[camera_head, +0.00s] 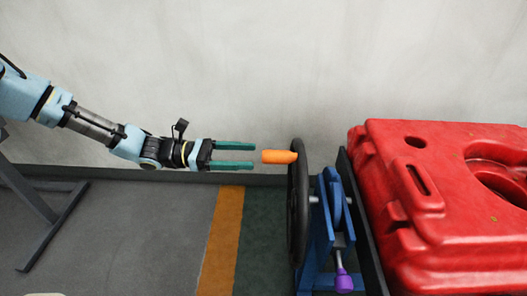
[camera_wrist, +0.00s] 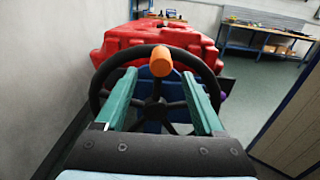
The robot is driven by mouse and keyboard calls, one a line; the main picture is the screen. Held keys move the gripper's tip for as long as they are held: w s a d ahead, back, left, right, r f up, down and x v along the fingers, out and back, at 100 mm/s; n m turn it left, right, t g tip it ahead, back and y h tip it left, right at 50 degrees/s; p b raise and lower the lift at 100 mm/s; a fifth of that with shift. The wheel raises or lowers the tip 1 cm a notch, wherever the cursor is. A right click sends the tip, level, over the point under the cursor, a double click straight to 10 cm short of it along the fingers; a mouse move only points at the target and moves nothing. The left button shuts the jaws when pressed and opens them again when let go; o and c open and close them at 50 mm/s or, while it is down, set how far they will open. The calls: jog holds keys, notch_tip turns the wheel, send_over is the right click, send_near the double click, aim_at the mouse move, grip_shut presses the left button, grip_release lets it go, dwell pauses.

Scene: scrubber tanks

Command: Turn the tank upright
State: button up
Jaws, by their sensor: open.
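The red tank (camera_head: 460,245) lies on a dark frame with a blue stand (camera_head: 312,262) at the right of the head view; it also shows behind the wheel in the wrist view (camera_wrist: 150,38). A black handwheel (camera_head: 296,215) is mounted on the stand's near side. An orange handle (camera_head: 278,157) sticks out from the wheel's top toward my gripper. My gripper (camera_head: 254,155) is open and level, its green fingertips just short of the handle's end. In the wrist view the orange handle (camera_wrist: 161,62) is at the wheel's top, between the finger lines and slightly beyond them.
A purple knob (camera_head: 344,281) sits low on the stand. A pale wall runs behind everything. An orange floor stripe (camera_head: 222,235) crosses the floor left of the stand. A workbench (camera_wrist: 265,38) stands at the far right in the wrist view.

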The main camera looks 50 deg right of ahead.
aim_at(266, 157)
jog(key=p+x, duration=0.1)
jog(key=x, duration=0.4)
jog(key=shift+s+d, duration=0.15)
jog(key=shift+s, duration=0.2)
jog(key=shift+c, duration=0.3)
grip_shut()
dwell(0.8)
